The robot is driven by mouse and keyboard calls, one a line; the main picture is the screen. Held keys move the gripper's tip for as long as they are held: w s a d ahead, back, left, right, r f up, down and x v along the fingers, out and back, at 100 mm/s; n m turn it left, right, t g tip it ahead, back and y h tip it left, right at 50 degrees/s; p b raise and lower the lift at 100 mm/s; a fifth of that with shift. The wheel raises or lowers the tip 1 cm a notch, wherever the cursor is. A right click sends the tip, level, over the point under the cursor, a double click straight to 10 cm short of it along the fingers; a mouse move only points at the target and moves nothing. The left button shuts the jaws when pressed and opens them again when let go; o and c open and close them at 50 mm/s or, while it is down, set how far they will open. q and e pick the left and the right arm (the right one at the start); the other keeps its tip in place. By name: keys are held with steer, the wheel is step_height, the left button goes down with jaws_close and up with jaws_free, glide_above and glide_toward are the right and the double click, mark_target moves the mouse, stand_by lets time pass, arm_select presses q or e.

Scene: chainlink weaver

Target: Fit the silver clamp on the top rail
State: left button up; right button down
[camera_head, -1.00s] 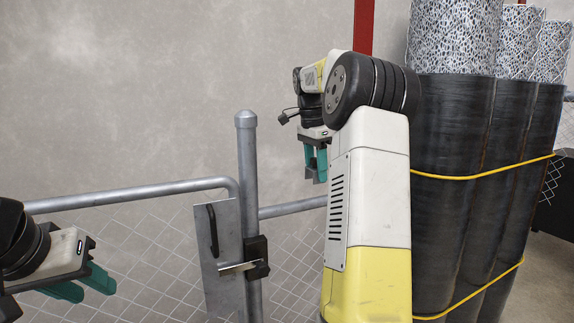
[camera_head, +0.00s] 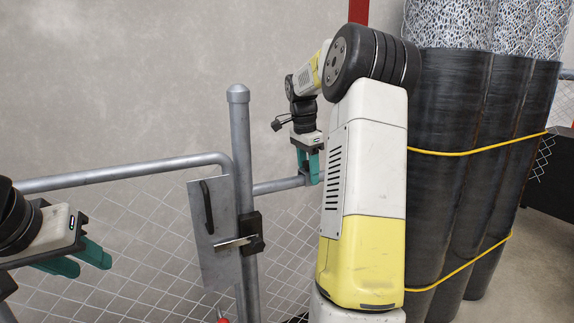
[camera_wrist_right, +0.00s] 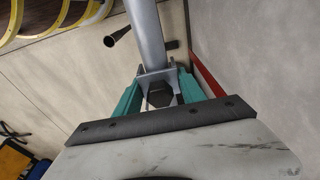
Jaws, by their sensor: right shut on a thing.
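The silver clamp (camera_wrist_right: 158,76) is a small forked metal bracket between the teal fingers of my right gripper (camera_wrist_right: 154,92), which is shut on it. In the right wrist view the clamp's prongs stand on either side of the grey pipe of the top rail (camera_wrist_right: 143,36); I cannot tell how fully it is seated. In the head view my right gripper (camera_head: 309,168) points down at the rail section (camera_head: 275,186) right of the post. The clamp is hardly visible there. My left gripper (camera_head: 80,259) is empty at lower left, its teal fingers apart.
A steel post (camera_head: 241,150) carries a plate (camera_head: 205,240) and a black latch (camera_head: 252,232). Another rail (camera_head: 120,173) runs to the left. Tall dark mesh rolls (camera_head: 465,180) with yellow straps stand at right, near my right arm.

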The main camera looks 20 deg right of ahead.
steer(key=shift+f, duration=0.15)
steer(key=c, duration=0.6)
jaws_free()
steer(key=r, duration=0.5)
steer(key=a+r, duration=0.1)
steer(key=r, duration=0.1)
steer(key=shift+r, duration=0.4)
